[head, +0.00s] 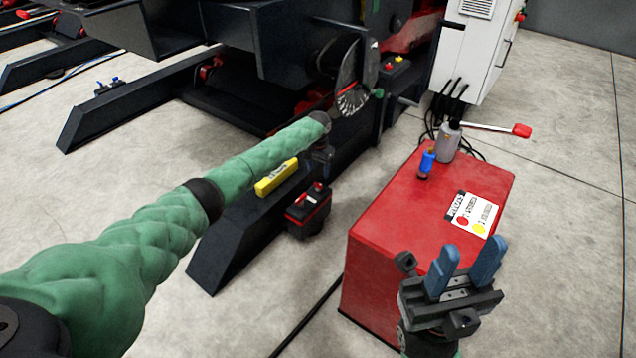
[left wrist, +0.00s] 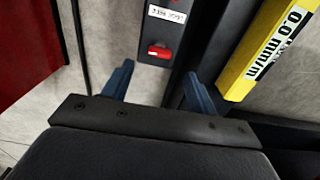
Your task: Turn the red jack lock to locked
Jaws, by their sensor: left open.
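The red jack lock (left wrist: 160,51) is a small red knob on a dark box, below a white label (left wrist: 167,15), in the left wrist view. It lies just beyond my left gripper (left wrist: 160,88), roughly centred between the fingertips and apart from them. The blue fingers are open and empty. In the head view my left gripper (head: 321,160) points down behind the black and red box (head: 308,212), partly hidden by its own wrist. Small red parts show on top of that box; the lock's setting is unclear. My right gripper (head: 465,262) is open and empty in front of the red cabinet.
A yellow level (head: 277,177) lies on the dark base beam (head: 235,232), close to the left gripper's right finger in the wrist view. The red cabinet (head: 385,265) carries a bottle (head: 449,143), a blue fitting (head: 427,162) and a red-tipped lever (head: 521,131). A cable crosses the floor.

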